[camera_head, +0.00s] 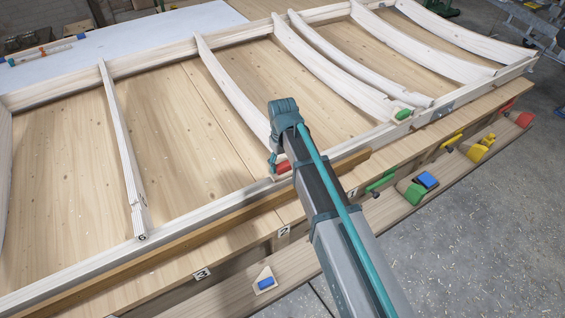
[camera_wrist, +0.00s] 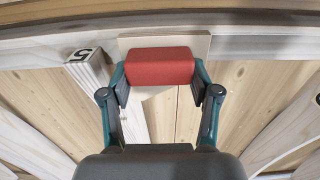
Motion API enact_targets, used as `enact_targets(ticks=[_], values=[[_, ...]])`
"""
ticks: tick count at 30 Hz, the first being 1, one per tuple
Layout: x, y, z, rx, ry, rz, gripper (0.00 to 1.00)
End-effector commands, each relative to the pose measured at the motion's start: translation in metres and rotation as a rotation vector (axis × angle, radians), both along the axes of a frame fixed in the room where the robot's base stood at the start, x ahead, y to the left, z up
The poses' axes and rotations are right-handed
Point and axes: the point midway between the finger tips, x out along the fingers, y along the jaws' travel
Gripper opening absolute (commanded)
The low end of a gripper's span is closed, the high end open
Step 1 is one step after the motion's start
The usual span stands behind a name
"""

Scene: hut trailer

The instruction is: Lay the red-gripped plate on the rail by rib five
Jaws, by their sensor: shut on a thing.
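My gripper (camera_wrist: 160,82) is shut on the red grip (camera_wrist: 160,66) of a pale wooden plate (camera_wrist: 202,43). The red grip also shows in the head view (camera_head: 284,167), by the front rail (camera_head: 185,217). The plate is over or against the rail (camera_wrist: 60,50) in the wrist view; I cannot tell whether it touches. Rib five (camera_wrist: 88,68), marked "5", ends at the rail just left of the plate. In the head view rib five (camera_head: 225,82) runs down behind my gripper, which hides its near end.
Rib six (camera_head: 122,150) stands to the left, with several curved ribs (camera_head: 320,70) to the right. A green-gripped piece (camera_head: 403,114) sits on a rib end. The lower front shelf holds a blue-gripped plate (camera_head: 264,279) and green, yellow and red pieces (camera_head: 415,193).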

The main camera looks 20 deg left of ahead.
Motion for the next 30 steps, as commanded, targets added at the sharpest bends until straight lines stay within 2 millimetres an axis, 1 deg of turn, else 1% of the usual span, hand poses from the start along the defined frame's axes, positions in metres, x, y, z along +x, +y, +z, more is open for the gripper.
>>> enact_targets(ticks=[30], values=[[0.000,0.000,-0.013,0.000,0.000,0.000,0.16]])
